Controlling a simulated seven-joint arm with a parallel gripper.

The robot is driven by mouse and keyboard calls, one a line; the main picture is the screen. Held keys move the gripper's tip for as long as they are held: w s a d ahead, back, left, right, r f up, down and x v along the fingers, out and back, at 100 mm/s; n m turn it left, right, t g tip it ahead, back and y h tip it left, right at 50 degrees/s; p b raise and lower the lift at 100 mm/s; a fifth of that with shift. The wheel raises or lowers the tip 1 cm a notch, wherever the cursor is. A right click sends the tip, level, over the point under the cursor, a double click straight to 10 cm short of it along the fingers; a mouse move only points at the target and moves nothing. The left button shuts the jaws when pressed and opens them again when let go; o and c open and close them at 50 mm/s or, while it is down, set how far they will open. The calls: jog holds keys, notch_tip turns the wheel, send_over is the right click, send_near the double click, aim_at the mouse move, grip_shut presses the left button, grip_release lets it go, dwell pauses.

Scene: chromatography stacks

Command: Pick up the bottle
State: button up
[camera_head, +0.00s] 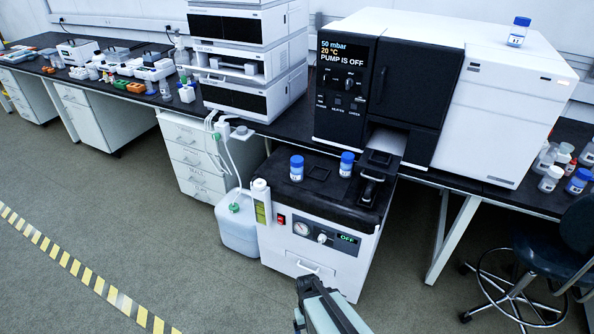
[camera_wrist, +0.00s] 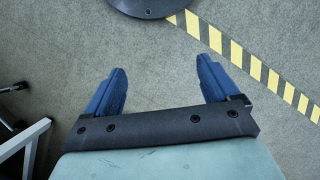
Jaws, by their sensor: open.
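Two small bottles with blue caps stand upright on the black top of the low white pump unit: a left bottle (camera_head: 297,168) and a right bottle (camera_head: 346,164). Another blue-capped bottle (camera_head: 518,31) stands on top of the large white instrument. I cannot tell which one the task means. My gripper shows in the wrist view with its two blue fingers spread (camera_wrist: 162,92), open and empty above the grey floor. In the head view only part of my arm shows at the bottom, apart from all bottles. No bottle shows in the wrist view.
The pump unit (camera_head: 311,258) stands in front of the dark bench (camera_head: 273,128). A large jug (camera_head: 238,230) with tubes stands at its left. A stool (camera_head: 540,255) and several bottles (camera_head: 551,178) are at the right. Floor at the front left is clear.

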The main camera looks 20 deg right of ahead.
jog(key=w+d+r+t, duration=0.1)
jog(key=w+d+r, duration=0.15)
jog(key=w, duration=0.45)
jog(key=w+d+r+t, duration=0.1)
jog(key=w+r+t, duration=0.1)
jog(key=w+r, duration=0.3)
jog(key=n+t, duration=0.2)
jog(key=t, duration=0.4)
send_near(297, 161)
jog(key=x, duration=0.8)
jog(key=shift+w, duration=0.15)
jog(key=shift+d+x, duration=0.2)
jog(key=shift+x, duration=2.45)
jog(key=shift+w, duration=0.15)
jog(key=shift+c, duration=0.4)
